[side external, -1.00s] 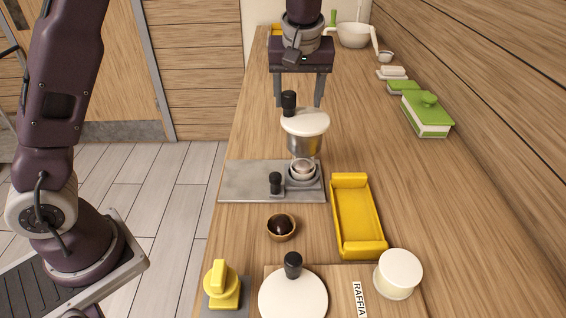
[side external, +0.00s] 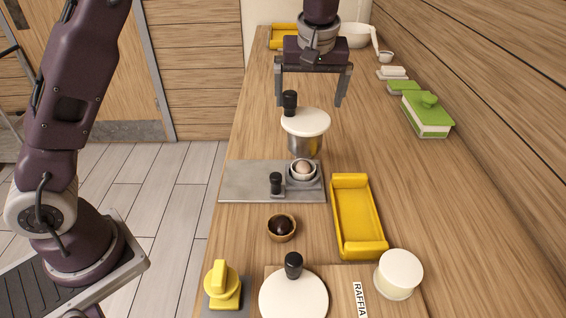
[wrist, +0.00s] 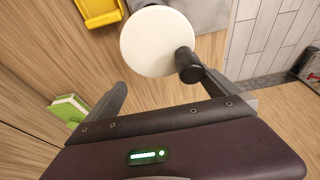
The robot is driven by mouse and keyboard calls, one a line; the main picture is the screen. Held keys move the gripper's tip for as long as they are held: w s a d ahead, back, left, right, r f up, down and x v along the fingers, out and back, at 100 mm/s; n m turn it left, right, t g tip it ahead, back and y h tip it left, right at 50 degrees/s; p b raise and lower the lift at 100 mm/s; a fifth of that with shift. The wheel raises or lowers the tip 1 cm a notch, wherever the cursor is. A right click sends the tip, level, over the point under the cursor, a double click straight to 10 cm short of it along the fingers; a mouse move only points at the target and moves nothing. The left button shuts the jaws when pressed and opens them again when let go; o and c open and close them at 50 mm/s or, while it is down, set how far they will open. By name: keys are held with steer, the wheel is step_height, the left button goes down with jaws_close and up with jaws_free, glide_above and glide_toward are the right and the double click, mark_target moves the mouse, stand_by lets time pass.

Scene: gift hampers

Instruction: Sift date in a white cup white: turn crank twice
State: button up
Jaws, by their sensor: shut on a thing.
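The sifter is a metal hopper (side external: 305,146) with a round white top (side external: 306,122) and an upright black crank knob (side external: 290,103). My gripper (side external: 311,102) is above and behind the sifter. Whether a finger touches the knob is unclear.
A metal plate (side external: 245,181) with a second black knob (side external: 276,183) lies under the sifter. Nearby are a brown-filled bowl (side external: 282,228), yellow tray (side external: 360,215), white tub (side external: 398,274), round white lid (side external: 293,298) and yellow handle (side external: 222,285). A green-lidded box (side external: 427,114) stands right.

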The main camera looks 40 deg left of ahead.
steer(key=shift+w+d+r, duration=0.1)
steer(key=shift+w+d, duration=0.05)
steer(key=shift+d, duration=0.55)
steer(key=c, duration=0.8)
steer(key=r, duration=0.9)
steer(key=shift+a, duration=0.25)
